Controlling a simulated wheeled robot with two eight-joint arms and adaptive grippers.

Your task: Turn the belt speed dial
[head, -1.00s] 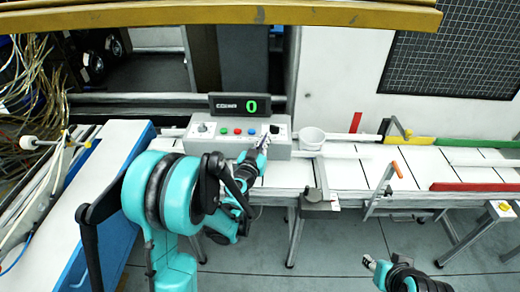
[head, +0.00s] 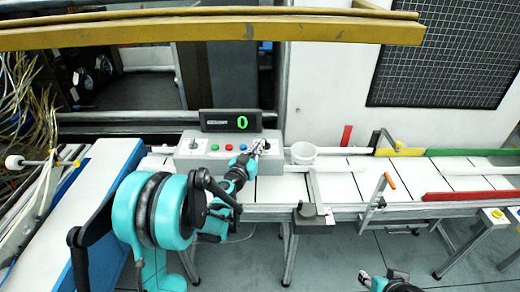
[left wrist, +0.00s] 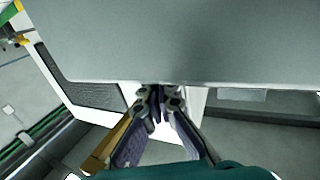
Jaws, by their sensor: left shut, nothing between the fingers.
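The grey control box (head: 219,162) stands on the conveyor line in the head view. It has a dark knob (head: 192,143) at its left end and a row of coloured buttons. A second dark dial (head: 267,146) at its right end is partly hidden by my left gripper. My left gripper (head: 258,146) is shut and empty, with its tips at or just beside this right dial; contact cannot be told. In the left wrist view, its fingers (left wrist: 160,93) meet before a broad grey surface. My right gripper (head: 365,277) is low at the bottom edge, its jaws too small to judge.
A black display (head: 231,121) with a green 0 stands behind the box. Further right are an orange-handled lever (head: 389,180) and a red rail (head: 470,195). A yellow beam (head: 210,32) crosses the top.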

